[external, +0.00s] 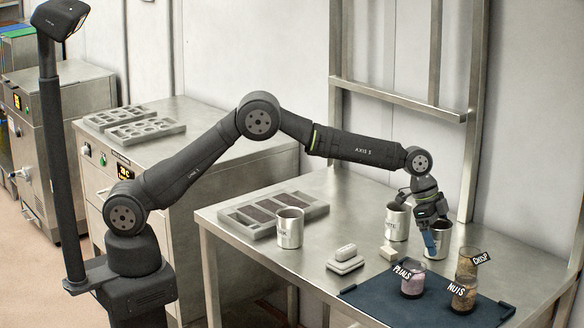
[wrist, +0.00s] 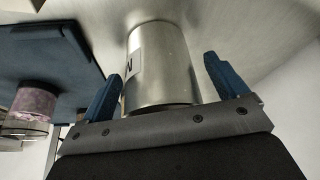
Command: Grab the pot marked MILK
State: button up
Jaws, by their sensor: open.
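A steel pot (external: 289,232) stands by the mould tray; its label is small and seems to end in K. A second steel pot (external: 397,224) stands farther right, its label partly legible, ending in TE. A third steel pot (external: 444,240) stands at my gripper (external: 432,236), partly hidden by a blue finger. In the wrist view this pot (wrist: 163,65) lies between the two spread fingers of my gripper (wrist: 163,82), with a gap on the right side. Only part of one letter shows on its label, so I cannot read the word. My gripper is open.
A steel frame rises behind the table.

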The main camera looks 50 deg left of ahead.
jog(key=c, duration=1.2)
jog(key=shift+o, duration=0.2)
jog(key=shift+r, duration=0.15)
